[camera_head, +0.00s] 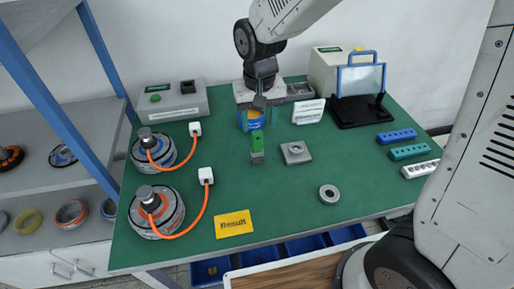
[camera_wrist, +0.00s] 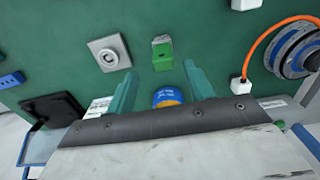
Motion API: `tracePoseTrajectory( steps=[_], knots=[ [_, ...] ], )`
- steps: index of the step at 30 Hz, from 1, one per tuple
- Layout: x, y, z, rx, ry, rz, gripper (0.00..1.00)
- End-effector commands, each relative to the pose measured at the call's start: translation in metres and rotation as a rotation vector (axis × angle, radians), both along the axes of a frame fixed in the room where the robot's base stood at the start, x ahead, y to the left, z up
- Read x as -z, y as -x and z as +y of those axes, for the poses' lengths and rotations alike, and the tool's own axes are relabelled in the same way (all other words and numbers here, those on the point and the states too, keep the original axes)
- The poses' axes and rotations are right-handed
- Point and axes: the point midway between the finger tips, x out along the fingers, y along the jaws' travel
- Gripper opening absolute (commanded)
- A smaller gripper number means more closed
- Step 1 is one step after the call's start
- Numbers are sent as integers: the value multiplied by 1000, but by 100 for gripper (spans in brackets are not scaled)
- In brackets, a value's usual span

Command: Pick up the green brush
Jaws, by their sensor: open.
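The green brush (camera_head: 257,143) lies on the green table (camera_head: 256,206) near the middle, with a green body and a grey end. It also shows in the wrist view (camera_wrist: 163,55), ahead of the fingertips and roughly between their lines. My gripper (camera_head: 256,112) hangs over the back of the table, behind the brush. In the wrist view my gripper (camera_wrist: 160,80) has its two green fingers wide apart with nothing held between them. A blue can with a yellow band (camera_wrist: 168,97) shows between the fingers, and it also shows below my gripper in the head view (camera_head: 255,122).
A grey square block (camera_head: 295,153) sits right of the brush. A grey ring (camera_head: 329,194) and a yellow Result card (camera_head: 234,224) lie in front. Two hub motors (camera_head: 156,212) with orange cables stand left. Coloured sockets (camera_head: 409,151) lie right. Table is clear just before the brush.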

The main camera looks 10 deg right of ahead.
Motion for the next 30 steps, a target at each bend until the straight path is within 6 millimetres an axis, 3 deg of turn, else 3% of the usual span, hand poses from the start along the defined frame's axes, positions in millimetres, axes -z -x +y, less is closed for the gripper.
tracePoseTrajectory(
  steps=[13, 23, 27, 28, 30],
  knots=[
    [59, -2, 5, -2, 2, 4, 53],
    [66, -2, 5, -3, 1, 1, 53],
    [66, -2, 5, -3, 1, 2, 14],
    [66, -2, 5, -3, 1, 2, 9],
    [66, -2, 5, -3, 1, 2, 9]
  ],
)
